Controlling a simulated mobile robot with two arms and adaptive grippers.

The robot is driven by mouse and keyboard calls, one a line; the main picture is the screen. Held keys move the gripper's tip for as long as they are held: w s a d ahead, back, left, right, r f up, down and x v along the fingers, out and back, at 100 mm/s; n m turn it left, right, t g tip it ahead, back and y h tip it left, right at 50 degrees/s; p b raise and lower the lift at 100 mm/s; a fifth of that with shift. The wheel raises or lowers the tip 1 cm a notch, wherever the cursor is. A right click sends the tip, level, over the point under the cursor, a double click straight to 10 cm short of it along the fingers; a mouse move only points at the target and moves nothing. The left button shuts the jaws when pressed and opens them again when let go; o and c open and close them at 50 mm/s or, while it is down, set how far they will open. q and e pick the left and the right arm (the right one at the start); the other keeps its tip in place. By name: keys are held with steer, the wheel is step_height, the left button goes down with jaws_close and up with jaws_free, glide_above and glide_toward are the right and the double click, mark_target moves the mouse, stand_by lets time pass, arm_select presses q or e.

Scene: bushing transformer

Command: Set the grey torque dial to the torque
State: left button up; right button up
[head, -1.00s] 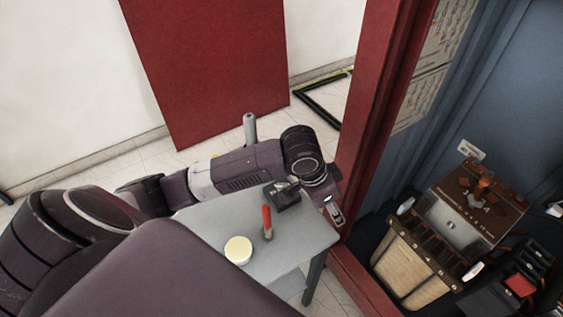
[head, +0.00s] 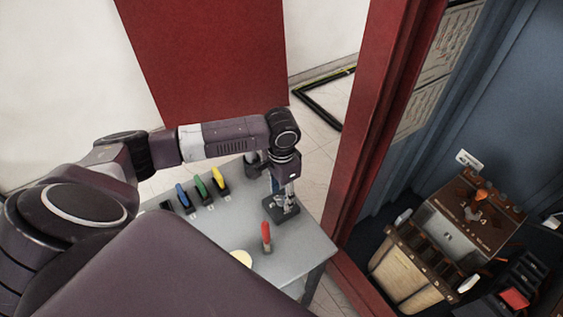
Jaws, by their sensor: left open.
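I cannot make out a grey torque dial clearly. A small dark block (head: 272,218) stands on the grey table (head: 308,240) and may carry it, but my gripper hides its top. My left gripper (head: 286,203) points down at this block, its fingers just above or touching it; I cannot tell which. It is open, and I see nothing held in it. My right gripper is not in view.
A red-handled tool (head: 266,236) stands near the block. A cream disc (head: 241,258) lies by my body. Blue (head: 182,194), green (head: 201,188) and yellow (head: 218,179) handled tools stand at the left. The open cabinet (head: 385,150) is to the right.

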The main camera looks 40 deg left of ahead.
arm_select(q)
steer(key=shift+f, duration=0.7)
